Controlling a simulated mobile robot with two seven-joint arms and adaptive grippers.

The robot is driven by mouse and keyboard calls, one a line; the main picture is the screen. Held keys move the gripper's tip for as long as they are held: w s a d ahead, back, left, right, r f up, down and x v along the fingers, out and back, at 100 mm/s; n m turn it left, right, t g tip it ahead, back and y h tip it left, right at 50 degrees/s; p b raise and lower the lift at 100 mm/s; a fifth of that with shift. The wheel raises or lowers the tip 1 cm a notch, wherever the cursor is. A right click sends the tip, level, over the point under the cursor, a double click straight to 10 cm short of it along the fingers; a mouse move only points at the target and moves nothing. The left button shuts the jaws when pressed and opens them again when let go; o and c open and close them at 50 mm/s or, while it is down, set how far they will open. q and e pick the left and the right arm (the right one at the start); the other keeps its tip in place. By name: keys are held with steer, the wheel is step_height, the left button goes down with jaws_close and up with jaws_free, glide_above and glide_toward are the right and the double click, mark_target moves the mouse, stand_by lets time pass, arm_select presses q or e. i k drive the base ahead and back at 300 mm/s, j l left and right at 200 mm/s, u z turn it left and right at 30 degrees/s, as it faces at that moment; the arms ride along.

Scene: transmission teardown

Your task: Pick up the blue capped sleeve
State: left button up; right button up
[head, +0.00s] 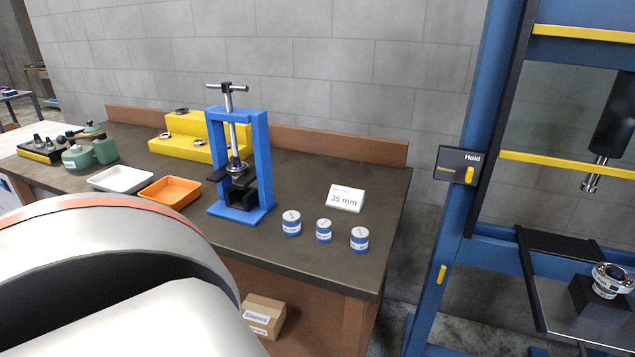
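Three small round sleeves with blue bands and pale caps stand upright on the right part of the dark workbench: a left one (291,223), a middle one (324,231) that looks smaller, and a right one (359,239). They stand apart from each other. Their label text is too small to read. A white card (345,198) reading "35 mm" stands just behind them. Neither of my grippers is in view; only a large pale part of my own arm shows at the lower left, hiding the bench's front left.
A blue press (262,160) stands left of the sleeves. An orange tray (170,191), a white tray (121,179) and a yellow stepped stand (212,140) are farther left. A blue frame with a "Hold" panel (459,165) rises at right. The bench's front edge near the sleeves is clear.

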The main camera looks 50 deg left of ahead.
mark_target(291, 220)
steer(key=u, duration=1.8)
